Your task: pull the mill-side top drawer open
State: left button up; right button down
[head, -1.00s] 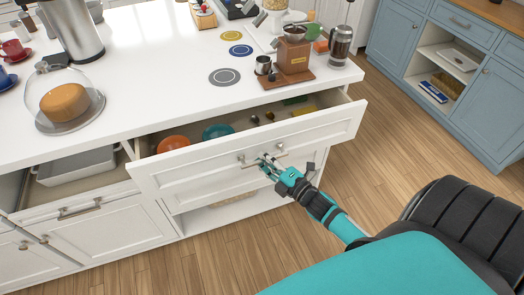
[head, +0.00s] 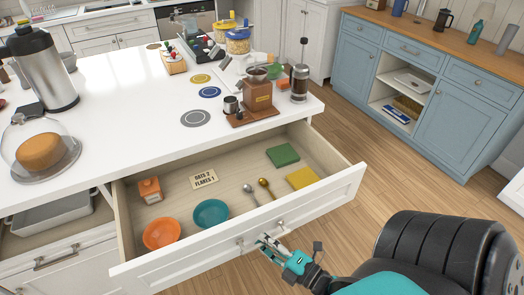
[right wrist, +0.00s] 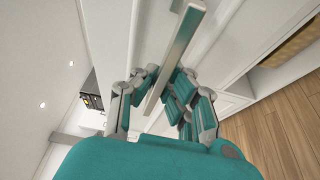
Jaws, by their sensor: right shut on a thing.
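The white top drawer (head: 333,202) under the mill end of the counter stands well open, its inside in plain view. The coffee mill (head: 256,95) stands on the counter above it. My right gripper (head: 268,246) is at the middle of the drawer front, shut on the bar handle (head: 279,226). In the right wrist view the handle (right wrist: 180,45) runs between the fingers of the right gripper (right wrist: 158,88). My left gripper is not in view.
The drawer holds an orange bowl (head: 162,234), a teal bowl (head: 211,213), spoons, a label card (head: 204,179), and green and yellow cloth-like squares. A glass dome with a cake (head: 40,150) stands on the counter. Wooden floor is clear to the right.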

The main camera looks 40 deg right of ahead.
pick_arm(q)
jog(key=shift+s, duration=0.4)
pick_arm(e)
jog(key=shift+r, duration=0.1)
jog(key=c, duration=1.4)
grip_release()
jog(key=shift+s, duration=0.2)
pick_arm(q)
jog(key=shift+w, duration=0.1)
pick_arm(e)
jog(key=s, duration=0.4)
jog(key=s+d, duration=0.1)
jog(key=s, duration=0.2)
jog(key=s+d, duration=0.1)
jog(key=s, duration=0.3)
jog(key=shift+s, duration=0.3)
